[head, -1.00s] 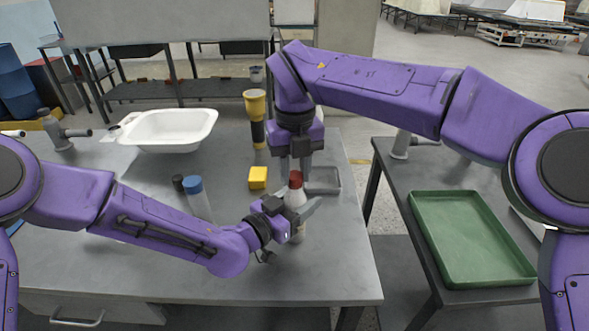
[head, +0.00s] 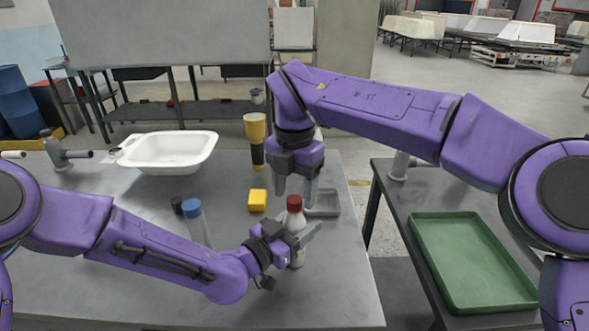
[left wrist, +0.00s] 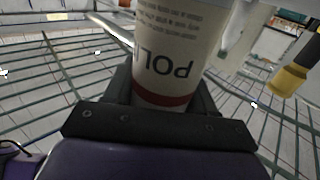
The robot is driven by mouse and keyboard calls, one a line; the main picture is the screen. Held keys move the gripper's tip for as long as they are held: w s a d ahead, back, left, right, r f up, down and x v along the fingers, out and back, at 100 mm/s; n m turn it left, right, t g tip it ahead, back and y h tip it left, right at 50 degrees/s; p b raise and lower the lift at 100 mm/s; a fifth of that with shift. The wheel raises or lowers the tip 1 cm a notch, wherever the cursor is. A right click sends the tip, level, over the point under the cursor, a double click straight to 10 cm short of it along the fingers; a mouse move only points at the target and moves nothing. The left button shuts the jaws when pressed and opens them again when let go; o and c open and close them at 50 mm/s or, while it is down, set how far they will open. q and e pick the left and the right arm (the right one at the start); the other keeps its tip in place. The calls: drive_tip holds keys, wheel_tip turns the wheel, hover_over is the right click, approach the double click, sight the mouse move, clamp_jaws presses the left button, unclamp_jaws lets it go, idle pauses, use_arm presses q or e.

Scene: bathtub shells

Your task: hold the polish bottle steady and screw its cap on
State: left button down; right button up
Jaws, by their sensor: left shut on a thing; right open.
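The polish bottle (head: 298,252) is pale with a red cap (head: 294,203) on its top, and stands upright near the table's right side. Whether the cap is fully seated cannot be told. My left gripper (head: 291,240) is shut on the bottle's body. The left wrist view shows the bottle's label (left wrist: 172,60), with upside-down letters and a red band, between the fingers. My right gripper (head: 297,190) points down above the bottle, its fingers open on either side of the cap, apart from it as far as I can see.
A grey tray (head: 325,204) lies behind the bottle. A white basin (head: 165,153) is at the back left, a green tray (head: 470,260) on the right table.

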wheel_tip(320, 180, up, 11)
drive_tip(key=shift+f, duration=0.1)
use_arm(q)
drive_tip(key=shift+c, duration=1.4)
unclamp_jaws()
drive_tip(key=b+v, duration=0.1)
drive_tip(key=v, duration=0.9)
drive_tip(key=shift+s+a+b, duration=0.2)
drive_tip(key=shift+b, duration=0.15)
use_arm(e)
drive_tip(key=shift+f, duration=0.85)
